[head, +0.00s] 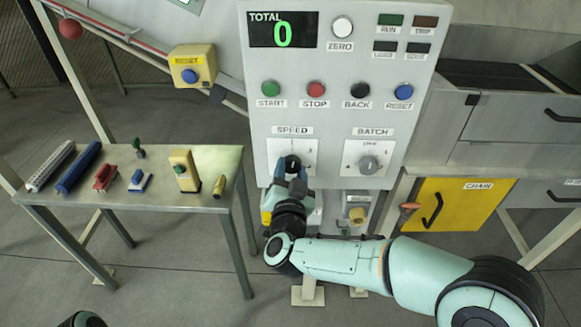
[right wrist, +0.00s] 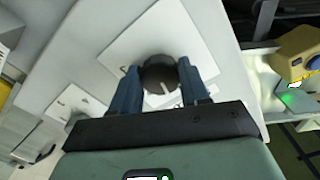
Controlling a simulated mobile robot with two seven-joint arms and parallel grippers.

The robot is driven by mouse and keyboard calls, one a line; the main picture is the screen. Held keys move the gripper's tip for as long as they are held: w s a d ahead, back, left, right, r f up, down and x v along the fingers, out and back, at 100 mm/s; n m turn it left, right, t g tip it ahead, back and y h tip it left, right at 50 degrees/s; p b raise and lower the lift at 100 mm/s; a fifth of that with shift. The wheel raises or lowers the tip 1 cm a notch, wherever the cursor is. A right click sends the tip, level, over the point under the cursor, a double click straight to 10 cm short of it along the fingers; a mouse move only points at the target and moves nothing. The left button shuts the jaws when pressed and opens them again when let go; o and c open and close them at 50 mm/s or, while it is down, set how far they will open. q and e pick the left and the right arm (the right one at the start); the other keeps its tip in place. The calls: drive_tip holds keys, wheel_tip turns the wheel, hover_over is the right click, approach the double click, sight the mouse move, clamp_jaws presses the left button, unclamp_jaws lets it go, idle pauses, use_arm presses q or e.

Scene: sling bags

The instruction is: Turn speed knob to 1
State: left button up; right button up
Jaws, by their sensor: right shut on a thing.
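The black speed knob (head: 292,161) sits on a white plate marked SPEED (head: 291,131) on the grey control panel. My right gripper (head: 291,173) reaches up to it from below and is shut on the knob. In the right wrist view, the two blue fingers of the right gripper (right wrist: 158,80) lie on either side of the round dark knob (right wrist: 158,70). A pale pointer line shows on the knob's face. The plate's numbers are too small or covered to read, so I cannot tell the setting. My left gripper is not in view.
The grey BATCH knob (head: 368,164) is close to the right. A row of buttons, including the red STOP button (head: 316,89), sits above. A metal table (head: 140,190) with several tools stands left. A yellow CHAIN door (head: 455,212) is at the right.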

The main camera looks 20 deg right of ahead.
drive_tip(key=shift+n+p, duration=0.4)
drive_tip(key=shift+n, duration=0.7)
drive_tip(key=o, duration=1.1)
drive_tip(key=shift+c, duration=0.2)
drive_tip(key=shift+s, duration=0.15)
drive_tip(key=b+v, duration=0.2)
drive_tip(key=v, duration=1.1)
